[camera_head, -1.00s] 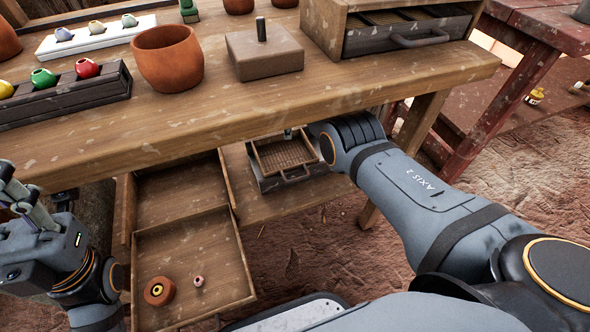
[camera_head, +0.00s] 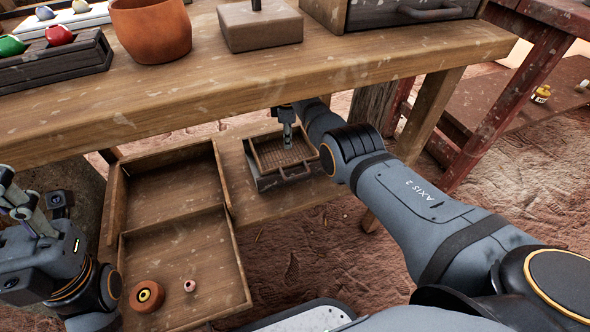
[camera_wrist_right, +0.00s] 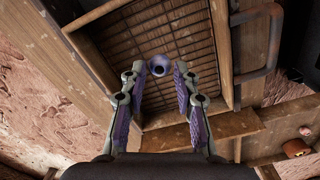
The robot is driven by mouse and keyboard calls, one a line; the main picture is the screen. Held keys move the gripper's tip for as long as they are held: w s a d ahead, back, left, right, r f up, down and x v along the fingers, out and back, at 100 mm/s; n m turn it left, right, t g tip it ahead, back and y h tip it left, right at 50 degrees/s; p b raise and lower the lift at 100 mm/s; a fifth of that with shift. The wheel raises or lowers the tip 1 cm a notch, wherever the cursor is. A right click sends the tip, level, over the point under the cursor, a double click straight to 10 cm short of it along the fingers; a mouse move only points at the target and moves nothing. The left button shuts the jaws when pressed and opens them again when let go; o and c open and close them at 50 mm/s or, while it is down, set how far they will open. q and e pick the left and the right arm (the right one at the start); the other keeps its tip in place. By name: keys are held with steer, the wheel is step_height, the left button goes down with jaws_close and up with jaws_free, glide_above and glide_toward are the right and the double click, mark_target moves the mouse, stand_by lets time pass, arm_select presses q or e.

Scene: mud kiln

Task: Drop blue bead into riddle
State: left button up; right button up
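The riddle (camera_head: 262,160) is a small box with a mesh floor and a front handle, on the low shelf under the table. It fills the upper middle of the right wrist view, its mesh (camera_wrist_right: 190,40) facing me. My right gripper (camera_head: 288,143) points down over it. In the right wrist view its fingers are apart, with the blue bead (camera_wrist_right: 159,66) between the tips and gaps on both sides. I cannot tell whether the bead rests on the mesh or is above it. My left gripper (camera_head: 22,208) is at the left edge, away from the riddle; its finger opening is unclear.
The table edge (camera_head: 200,95) overhangs the shelf close to my right arm. An open wooden drawer (camera_head: 205,270) holds an orange-brown ring (camera_head: 147,296) and a small pink bead (camera_head: 190,286). A table leg (camera_head: 432,110) stands right of my arm.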

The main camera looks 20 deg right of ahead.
steer(key=shift+o, duration=1.4)
steer(key=shift+r, duration=0.1)
step_height(320, 180, up, 7)
steer(key=shift+r, duration=0.15)
